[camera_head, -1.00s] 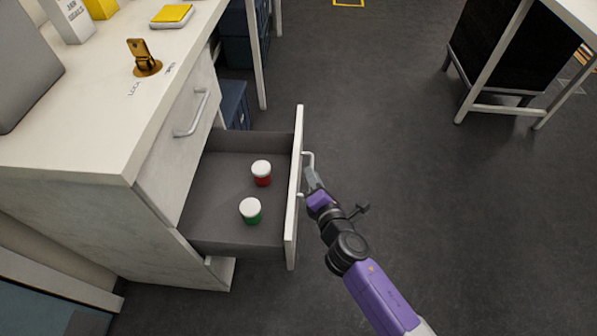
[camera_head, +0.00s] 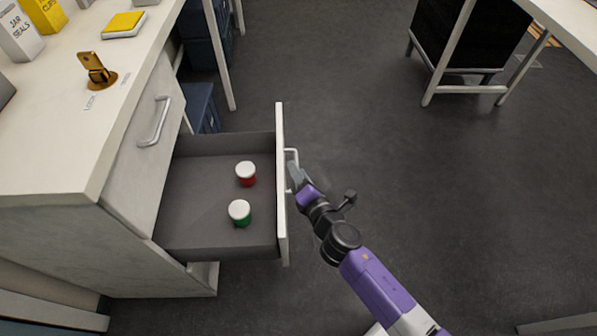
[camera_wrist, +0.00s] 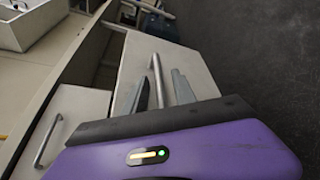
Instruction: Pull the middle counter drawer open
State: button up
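The middle counter drawer (camera_head: 281,225) stands pulled out, its dark inside showing. A red jar (camera_head: 245,175) and a green jar (camera_head: 239,214), both with white lids, stand upright in it. Its pale bar handle (camera_head: 292,158) is on the outer face of the front and also shows in the wrist view (camera_wrist: 157,78). My gripper (camera_head: 293,174) is at this handle. In the wrist view, my two grey fingers (camera_wrist: 160,88) are spread on either side of the bar, with a gap visible. Whether a finger touches the bar is unclear.
The upper drawer (camera_head: 140,150) is shut. The white counter (camera_head: 60,150) holds a brass lock piece (camera_head: 98,72), a yellow-topped pad (camera_head: 124,24) and boxes. Open dark floor (camera_head: 430,200) lies to the right, with a table frame (camera_head: 455,60) at the upper right.

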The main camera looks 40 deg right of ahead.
jog(key=shift+s, duration=0.1)
jog(key=v, duration=0.7)
jog(key=shift+s+r, duration=0.2)
jog(key=shift+s, duration=0.05)
jog(key=shift+a, duration=0.1)
dwell(0.3)
